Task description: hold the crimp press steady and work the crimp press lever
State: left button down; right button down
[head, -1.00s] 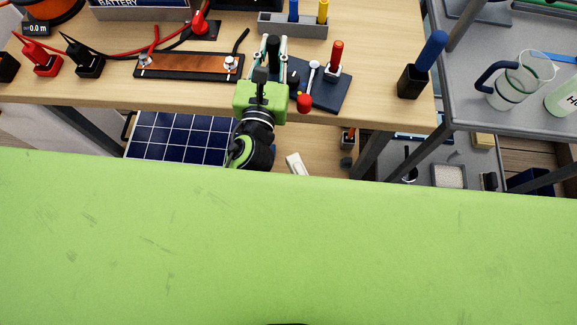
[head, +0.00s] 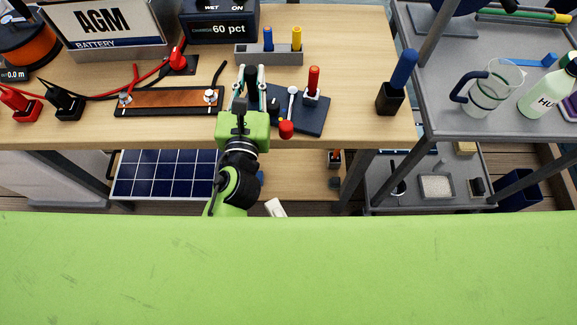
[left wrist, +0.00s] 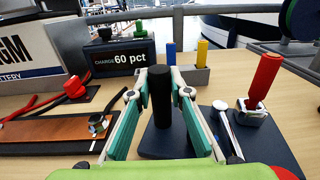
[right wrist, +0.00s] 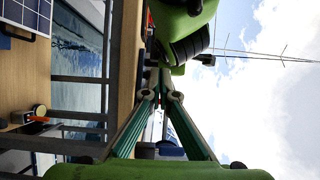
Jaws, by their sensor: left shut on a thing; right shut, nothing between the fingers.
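The crimp press has a dark blue base plate (head: 312,122) near the table's front edge, also in the left wrist view (left wrist: 282,145). A black upright post (left wrist: 161,98) stands on its left part. A white lever (head: 291,103) with a red ball (head: 286,129) points toward the front. A red handle (head: 314,80) rises from a metal block on the plate's right. My left gripper (head: 251,76) is shut around the black post, a finger on each side. My right gripper (right wrist: 162,90) is shut and empty in the right wrist view; the head view does not show it.
A grey holder (head: 270,57) with blue and yellow sticks stands behind the press. A copper-coloured bar (head: 170,101) lies left. A black cup with a blue handle (head: 391,97) stands right. A grey cart (head: 435,105) adjoins the table. Bare wood lies between press and cup.

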pick_arm(q)
jog(key=shift+r, duration=0.2)
pick_arm(e)
jog(key=shift+w, duration=0.1)
jog(key=w+d, duration=0.5)
jog(key=w, duration=0.3)
jog(key=w+d, duration=0.5)
jog(key=w, duration=0.3)
jog(key=w+d, duration=0.5)
jog(key=w, duration=0.3)
jog(key=shift+w, duration=0.25)
jog(key=shift+w+d, duration=0.4)
jog(key=shift+w, duration=0.3)
pick_arm(q)
jog(key=c, duration=1.8)
grip_release()
jog(key=shift+c, duration=0.2)
jog(key=shift+o, duration=0.3)
jog(key=shift+f, duration=0.1)
